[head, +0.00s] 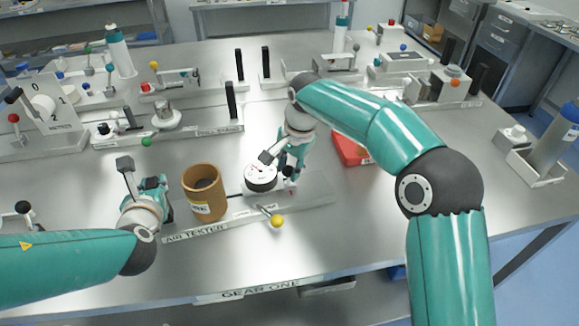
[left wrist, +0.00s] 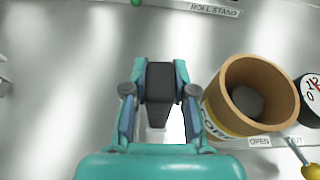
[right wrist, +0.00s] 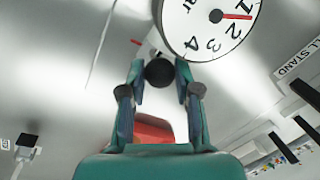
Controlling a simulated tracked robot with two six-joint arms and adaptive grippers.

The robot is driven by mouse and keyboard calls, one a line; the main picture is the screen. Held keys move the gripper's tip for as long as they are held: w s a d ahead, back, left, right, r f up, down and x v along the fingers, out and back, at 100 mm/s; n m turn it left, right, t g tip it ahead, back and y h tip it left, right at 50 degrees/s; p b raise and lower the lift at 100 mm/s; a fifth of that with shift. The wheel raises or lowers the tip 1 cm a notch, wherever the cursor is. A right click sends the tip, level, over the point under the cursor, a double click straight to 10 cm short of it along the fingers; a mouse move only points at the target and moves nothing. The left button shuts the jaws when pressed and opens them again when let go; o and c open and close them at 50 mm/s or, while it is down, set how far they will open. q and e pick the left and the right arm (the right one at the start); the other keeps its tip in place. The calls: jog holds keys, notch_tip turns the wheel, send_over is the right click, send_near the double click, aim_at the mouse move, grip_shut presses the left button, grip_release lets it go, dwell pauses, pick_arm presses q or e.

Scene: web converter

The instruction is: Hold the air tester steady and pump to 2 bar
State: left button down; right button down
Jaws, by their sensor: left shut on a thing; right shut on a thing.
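The air tester (head: 315,190) is a low plate near the table's front with a lettered front edge. On it stand a brown cylinder (head: 203,195), a round white gauge (head: 261,178) and a yellow-knobbed lever (head: 277,221). My left gripper (left wrist: 160,82) is shut on a black block-shaped grip (left wrist: 160,75) left of the cylinder. My right gripper (right wrist: 160,72) is shut on a black ball knob (right wrist: 159,71) beside the gauge. In the right wrist view the gauge's red needle (right wrist: 237,16) points near 1, apparently between 1 and 2. The knob's stem is mostly hidden.
A red tray (head: 350,150) lies behind my right arm. Other fixtures with black posts stand behind, including a roll stand (head: 170,138). A bottle in a holder (head: 553,143) stands at the right edge.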

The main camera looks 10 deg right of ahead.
jog(key=d, duration=0.6)
jog(key=shift+w+d, duration=0.3)
jog(key=shift+d, duration=0.05)
jog(key=c, duration=0.8)
grip_release()
jog(key=shift+a, duration=0.1)
jog(key=shift+r, duration=0.1)
jog(key=r, duration=0.3)
jog(key=s+d+r, duration=0.1)
jog(key=r, duration=0.3)
jog(key=s+r, duration=0.1)
jog(key=r, duration=0.3)
jog(key=shift+d+r, duration=0.25)
jog(key=shift+d, duration=0.05)
